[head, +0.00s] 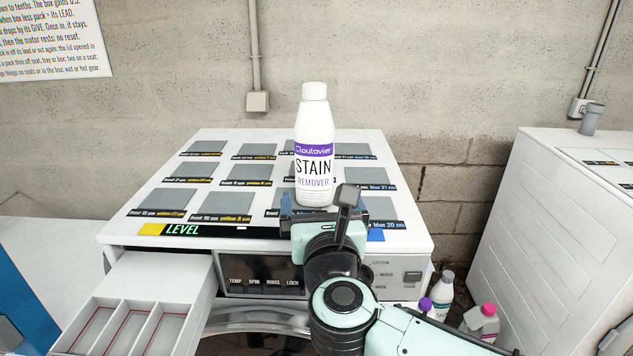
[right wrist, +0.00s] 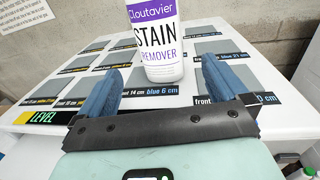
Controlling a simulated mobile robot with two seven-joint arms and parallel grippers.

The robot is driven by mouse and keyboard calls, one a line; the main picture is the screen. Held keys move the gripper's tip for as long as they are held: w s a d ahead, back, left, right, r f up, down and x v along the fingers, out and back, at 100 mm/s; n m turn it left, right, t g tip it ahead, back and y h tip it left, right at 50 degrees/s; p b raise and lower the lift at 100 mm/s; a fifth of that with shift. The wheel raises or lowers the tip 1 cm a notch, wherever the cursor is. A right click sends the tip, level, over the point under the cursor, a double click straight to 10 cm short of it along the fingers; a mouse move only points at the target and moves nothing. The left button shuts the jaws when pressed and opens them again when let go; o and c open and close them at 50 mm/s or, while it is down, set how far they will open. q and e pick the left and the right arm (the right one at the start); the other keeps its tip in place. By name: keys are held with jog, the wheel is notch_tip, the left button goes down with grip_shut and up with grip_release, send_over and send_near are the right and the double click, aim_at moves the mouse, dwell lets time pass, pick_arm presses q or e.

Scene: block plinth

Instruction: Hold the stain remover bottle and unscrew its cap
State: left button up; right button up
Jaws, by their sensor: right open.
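The white stain remover bottle (head: 314,140) stands upright on the white washing machine top (head: 410,222), with a purple band on its label. Its white cap (head: 314,91) is on it. My right gripper (head: 318,205) is low in front of the bottle, open and empty. In the right wrist view, the bottle (right wrist: 155,40) shows between the two blue fingers of the gripper (right wrist: 160,88), just beyond them and apart from both. The cap is out of that view. My left gripper is not in view.
Grey labelled squares (head: 246,175) cover the machine top. An open drawer (head: 150,290) with compartments juts out at the front left.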

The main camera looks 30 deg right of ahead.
aim_at(314, 165)
jog(key=shift+w+d+r, duration=0.1)
jog(key=shift+w+r, duration=0.05)
jog(key=shift+w, duration=0.05)
jog(key=shift+w+d, duration=0.15)
jog(key=shift+w, duration=0.15)
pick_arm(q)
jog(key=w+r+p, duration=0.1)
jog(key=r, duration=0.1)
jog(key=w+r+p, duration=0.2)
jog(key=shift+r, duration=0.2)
pick_arm(e)
jog(key=x, duration=1.2)
jog(key=c, duration=1)
jog(key=o, duration=1)
jog(key=shift+s, duration=0.1)
